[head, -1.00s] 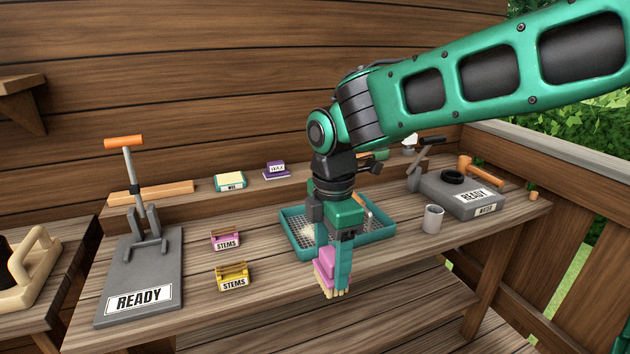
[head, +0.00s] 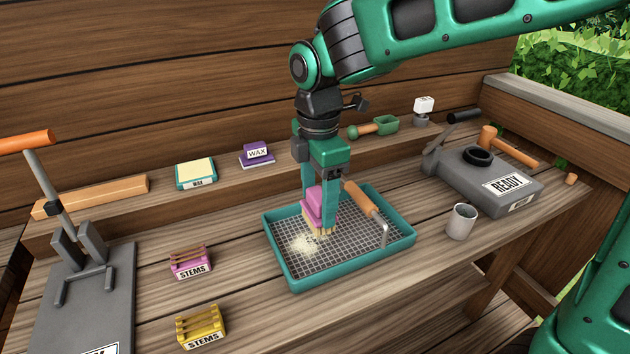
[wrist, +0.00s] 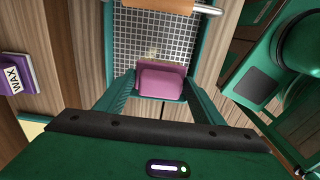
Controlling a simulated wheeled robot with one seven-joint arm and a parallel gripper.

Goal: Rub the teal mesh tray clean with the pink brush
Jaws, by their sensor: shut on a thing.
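The teal mesh tray (head: 290,275) lies on the bench in the middle of the head view, with a pale crumb pile (head: 303,244) on the left part of its mesh. My gripper (head: 320,205) is shut on the pink brush (head: 315,202), bristles down, over the tray's mesh just right of the pile. I cannot tell whether the bristles touch the mesh. In the wrist view the brush's pink back (wrist: 162,81) sits between my fingers, with the mesh (wrist: 150,40) beyond it. The bristles are hidden there.
A wooden-handled tool (head: 362,199) lies across the tray's right part. A grey cup (head: 461,221) stands to the right. Pink (head: 191,262) and yellow (head: 201,326) STEMS racks stand to the left. A grey READY block (head: 490,180) is at the right.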

